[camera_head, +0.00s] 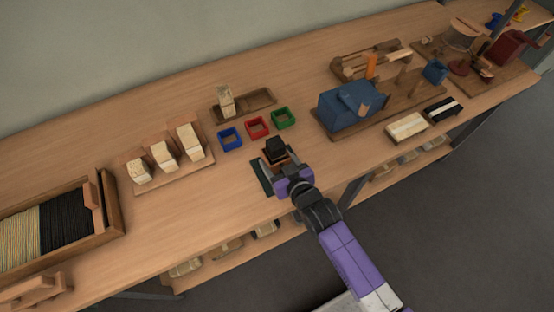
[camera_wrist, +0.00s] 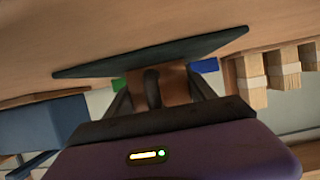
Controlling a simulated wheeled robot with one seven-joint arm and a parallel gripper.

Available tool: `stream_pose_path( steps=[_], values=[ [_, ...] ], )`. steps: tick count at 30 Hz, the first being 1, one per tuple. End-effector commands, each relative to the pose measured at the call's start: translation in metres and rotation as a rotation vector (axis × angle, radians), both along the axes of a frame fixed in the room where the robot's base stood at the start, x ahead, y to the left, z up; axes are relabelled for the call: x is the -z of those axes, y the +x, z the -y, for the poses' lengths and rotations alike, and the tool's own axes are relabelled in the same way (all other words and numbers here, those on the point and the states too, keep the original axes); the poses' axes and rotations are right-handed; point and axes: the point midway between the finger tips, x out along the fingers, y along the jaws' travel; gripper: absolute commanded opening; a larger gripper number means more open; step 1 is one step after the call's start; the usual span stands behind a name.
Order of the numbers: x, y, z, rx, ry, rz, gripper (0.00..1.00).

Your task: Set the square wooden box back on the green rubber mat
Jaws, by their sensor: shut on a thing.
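The square wooden box (camera_head: 270,155) is brown, with a black block showing at its top in the head view. My gripper (camera_head: 280,164) is shut on it, one finger on each side. In the wrist view the brown box (camera_wrist: 175,88) shows between the two dark fingers, with a dark rounded part in front of it. The dark green rubber mat (camera_head: 261,178) lies on the table, mostly covered by the box and gripper. In the wrist view the mat (camera_wrist: 150,57) is a thin dark slab right against the box; I cannot tell whether a small gap lies between them.
Blue (camera_head: 230,138), red (camera_head: 257,127) and green (camera_head: 283,118) small bins stand just behind. A blue machine (camera_head: 350,107) stands to the right. A rack of pale bristle bundles (camera_head: 178,174) is to the left. The table's front edge is close, with a bare strip left of the mat.

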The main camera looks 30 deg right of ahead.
Motion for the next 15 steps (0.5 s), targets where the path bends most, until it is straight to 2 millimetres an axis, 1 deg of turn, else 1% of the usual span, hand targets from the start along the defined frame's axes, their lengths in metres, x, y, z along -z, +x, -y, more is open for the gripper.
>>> stream_pose_path(
  steps=[1,3,4,12,15],
  values=[
    [0.0008,0.0,0.0,0.0,0.0,0.0,0.69],
    [0.0005,0.0,0.0,0.0,0.0,0.0,0.83],
    [0.0005,0.0,0.0,0.0,0.0,0.0,0.85],
    [0.0002,-0.0001,0.0,0.0,0.0,0.0,0.85],
    [-0.0038,0.0,0.0,0.0,0.0,0.0,0.85]
  ],
)
